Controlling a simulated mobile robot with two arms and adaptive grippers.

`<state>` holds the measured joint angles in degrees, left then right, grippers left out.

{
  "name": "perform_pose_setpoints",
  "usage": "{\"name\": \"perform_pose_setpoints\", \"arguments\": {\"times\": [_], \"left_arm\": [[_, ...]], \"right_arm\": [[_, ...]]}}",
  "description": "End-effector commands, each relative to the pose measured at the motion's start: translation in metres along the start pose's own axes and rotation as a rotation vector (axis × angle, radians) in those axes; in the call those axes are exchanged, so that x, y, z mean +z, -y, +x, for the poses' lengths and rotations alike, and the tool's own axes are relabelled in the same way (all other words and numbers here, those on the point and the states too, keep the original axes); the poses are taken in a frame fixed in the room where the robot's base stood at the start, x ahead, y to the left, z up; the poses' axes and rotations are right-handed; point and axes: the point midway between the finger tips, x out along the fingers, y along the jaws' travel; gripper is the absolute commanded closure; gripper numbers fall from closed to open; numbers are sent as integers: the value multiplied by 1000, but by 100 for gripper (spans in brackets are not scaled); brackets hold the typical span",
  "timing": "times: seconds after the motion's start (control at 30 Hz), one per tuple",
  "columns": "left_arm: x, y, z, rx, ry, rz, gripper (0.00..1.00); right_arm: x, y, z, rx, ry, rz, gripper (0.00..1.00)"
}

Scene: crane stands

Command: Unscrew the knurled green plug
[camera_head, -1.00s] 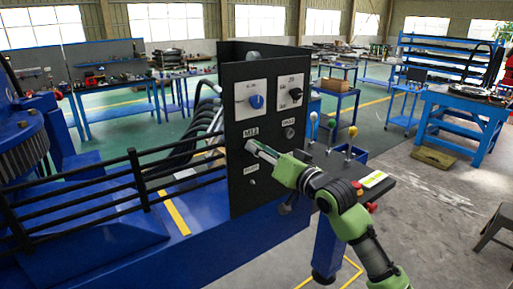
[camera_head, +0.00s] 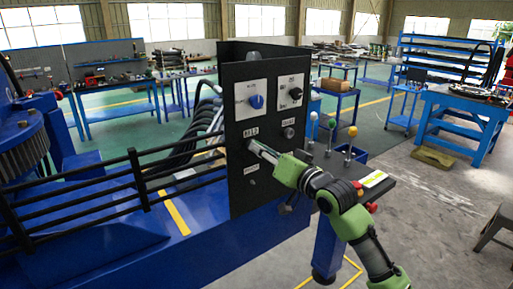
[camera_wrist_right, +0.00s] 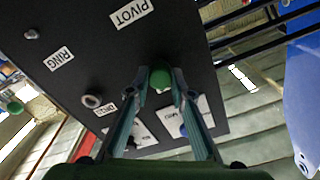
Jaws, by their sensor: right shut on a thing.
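The green plug (camera_wrist_right: 160,78) shows in the wrist view as a round green knob on the face of the black panel (camera_wrist_right: 215,90). My right gripper (camera_wrist_right: 160,85) has its two fingers on either side of the plug and is shut on it. In the head view my right gripper (camera_head: 251,144) reaches the panel (camera_head: 238,185) from the right, just below a small white label. The plug itself is hidden there by the fingers, and its knurling is too small to make out. My left gripper is not in view.
Above the gripper, the panel carries a blue knob (camera_head: 256,101) and a black knob (camera_head: 295,93) on white plates. Levers with coloured balls (camera_head: 352,131) stand right of the panel. Black rails (camera_head: 130,185) run to its left.

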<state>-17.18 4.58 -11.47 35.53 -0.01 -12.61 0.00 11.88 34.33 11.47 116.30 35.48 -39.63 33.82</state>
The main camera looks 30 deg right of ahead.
Motion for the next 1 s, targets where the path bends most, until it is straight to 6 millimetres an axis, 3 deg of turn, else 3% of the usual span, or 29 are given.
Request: {"name": "perform_pose_setpoints", "arguments": {"times": [0.27,0.57,0.87,1.0], "left_arm": [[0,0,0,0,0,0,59],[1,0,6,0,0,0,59],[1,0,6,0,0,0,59],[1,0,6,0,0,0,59]], "right_arm": [[1,-1,-2,1,2,-10,100],[2,-1,-2,2,4,-422,100],[2,-1,-2,2,4,-455,100],[2,-2,-2,2,8,-628,100]]}}
